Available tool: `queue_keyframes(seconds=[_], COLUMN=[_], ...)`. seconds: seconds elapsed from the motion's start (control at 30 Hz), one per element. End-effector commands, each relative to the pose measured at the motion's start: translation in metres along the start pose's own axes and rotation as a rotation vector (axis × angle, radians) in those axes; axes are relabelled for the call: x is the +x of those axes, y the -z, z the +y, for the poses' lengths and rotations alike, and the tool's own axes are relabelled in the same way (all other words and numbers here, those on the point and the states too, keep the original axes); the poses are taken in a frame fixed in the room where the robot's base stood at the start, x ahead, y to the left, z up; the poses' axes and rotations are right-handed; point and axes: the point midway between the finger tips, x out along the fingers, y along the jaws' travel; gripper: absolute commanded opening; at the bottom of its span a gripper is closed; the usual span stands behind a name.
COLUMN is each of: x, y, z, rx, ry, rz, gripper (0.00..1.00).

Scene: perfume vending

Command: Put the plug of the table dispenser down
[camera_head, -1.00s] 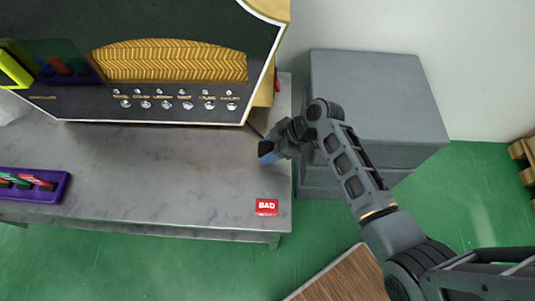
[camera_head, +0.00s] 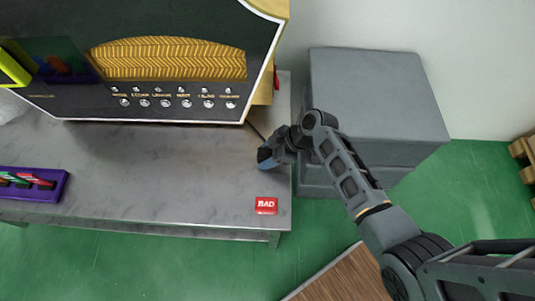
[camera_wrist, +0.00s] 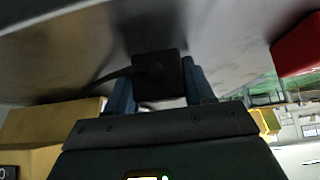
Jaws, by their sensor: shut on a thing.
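The plug (camera_wrist: 158,72) is a small black block with a dark cord, seen in the wrist view between the two blue fingers of my gripper (camera_wrist: 160,90). My gripper is shut on it. In the head view my gripper (camera_head: 265,157) is low over the right end of the grey table (camera_head: 170,165); the plug is hard to make out there. I cannot tell whether the plug touches the tabletop. The table dispenser (camera_head: 170,95), black with a gold pattern and a row of silver knobs, stands behind and to the left. A thin cord runs from its right side towards my gripper.
A red block marked BAD (camera_head: 266,205) lies near the table's front right corner, and shows in the wrist view (camera_wrist: 298,46). A purple tray (camera_head: 60,187) is at the left. A grey cabinet (camera_head: 375,90) stands right of the table. The middle tabletop is clear.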

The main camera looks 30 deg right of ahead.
Motion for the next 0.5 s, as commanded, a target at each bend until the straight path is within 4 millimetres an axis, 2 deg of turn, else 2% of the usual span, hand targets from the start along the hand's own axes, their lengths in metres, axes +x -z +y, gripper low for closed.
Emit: queue_keyframes(seconds=[0.03,0.23,0.27,0.5], x=[0.0055,0.0088,0.0091,0.0111], y=[-0.0051,-0.0084,-0.0087,-0.0103], z=[-0.0011,-0.0019,-0.0022,-0.005], rx=[-0.001,-0.001,-0.001,0.0], ry=[0.0,-0.001,-0.001,0.004], rz=[-0.006,-0.01,-0.011,-0.013], gripper=[0.23,0.23,0.55,0.78])
